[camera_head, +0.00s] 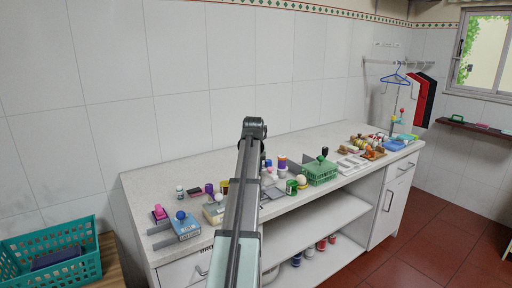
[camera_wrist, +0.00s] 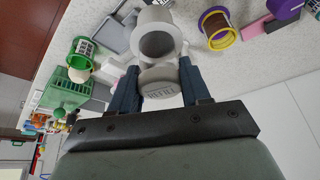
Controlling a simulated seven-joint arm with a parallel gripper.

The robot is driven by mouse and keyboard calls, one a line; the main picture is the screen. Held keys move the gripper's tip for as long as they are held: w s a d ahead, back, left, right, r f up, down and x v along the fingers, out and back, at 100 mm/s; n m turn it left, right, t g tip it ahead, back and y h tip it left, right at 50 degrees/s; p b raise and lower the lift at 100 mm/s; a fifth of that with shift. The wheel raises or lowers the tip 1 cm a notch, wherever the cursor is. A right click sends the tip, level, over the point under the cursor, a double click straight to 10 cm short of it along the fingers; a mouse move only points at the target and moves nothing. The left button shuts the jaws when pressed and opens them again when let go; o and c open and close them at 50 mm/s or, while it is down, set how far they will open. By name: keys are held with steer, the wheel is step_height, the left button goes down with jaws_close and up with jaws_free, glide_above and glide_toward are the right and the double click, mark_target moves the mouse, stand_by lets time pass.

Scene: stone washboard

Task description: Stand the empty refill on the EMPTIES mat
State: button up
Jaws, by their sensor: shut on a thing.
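My gripper (camera_wrist: 158,82) shows in the wrist view, its two dark blue fingers shut on a pale refill (camera_wrist: 161,90) with lettering that reads like REFILL. A white round piece with a wide open mouth (camera_wrist: 158,22) shows just beyond it; I cannot tell whether the two are joined or touching. In the head view my arm hides the gripper and the refill. I cannot read an EMPTIES mat in either view; a flat grey piece (camera_wrist: 119,32) lies beside the white round piece in the wrist view.
The speckled worktop (camera_head: 150,188) carries many small things. A green basket (camera_head: 320,172) and a white tray (camera_head: 351,165) stand right of my arm. A blue box with a ball knob (camera_head: 185,226) stands at the left. A yellow-rimmed purple cup (camera_wrist: 216,28) is near my gripper.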

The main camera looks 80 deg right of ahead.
steer(key=a, duration=0.1)
steer(key=a+f+n, duration=0.1)
steer(key=shift+w+a, duration=0.15)
steer(key=shift+a, duration=0.25)
steer(key=shift+w+a+n+t, duration=0.1)
steer(key=shift+w+n+t, duration=0.05)
steer(key=shift+n+t, duration=0.3)
steer(key=shift+w+n+t, duration=0.15)
steer(key=shift+n+t, duration=0.1)
steer(key=shift+n, duration=0.6)
step_height(320, 180, down, 6)
steer(key=shift+r, duration=0.1)
steer(key=o, duration=1.1)
